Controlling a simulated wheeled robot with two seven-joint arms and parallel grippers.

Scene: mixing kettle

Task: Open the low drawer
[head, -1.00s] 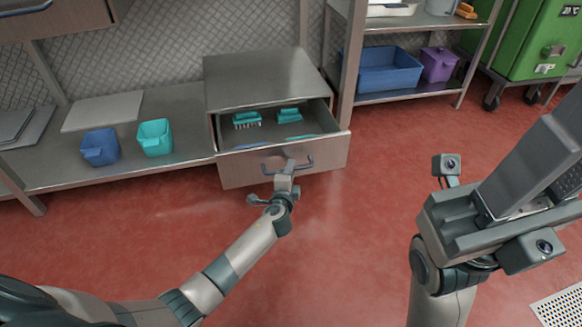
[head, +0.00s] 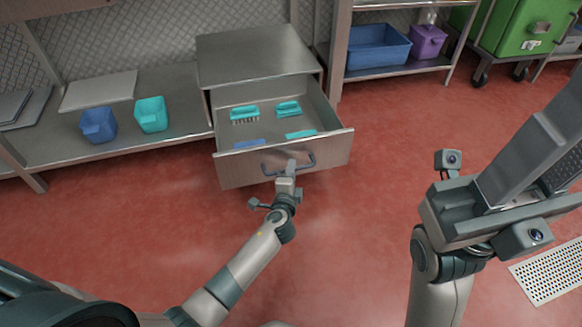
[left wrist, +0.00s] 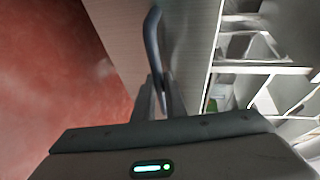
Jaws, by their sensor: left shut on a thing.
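The low drawer (head: 230,171) is pulled well out of its steel cabinet (head: 258,54). Inside lie teal brushes (head: 245,114) and a blue item (head: 250,143) near the front panel. My left gripper (head: 289,168) is at the middle of the drawer front, shut on the dark curved handle (head: 311,160). In the left wrist view the handle (left wrist: 153,38) runs between the fingers, close to the drawer's front panel (left wrist: 120,40). My right gripper (head: 510,190) is raised at the right, large in the head view; its fingertips are not clear.
A blue bin (head: 98,124) and a teal bin (head: 151,114) stand on the low steel shelf (head: 50,146) left of the cabinet. A blue crate (head: 378,46) and a purple bin (head: 428,41) sit on a rack at the right. Red floor is clear before the drawer.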

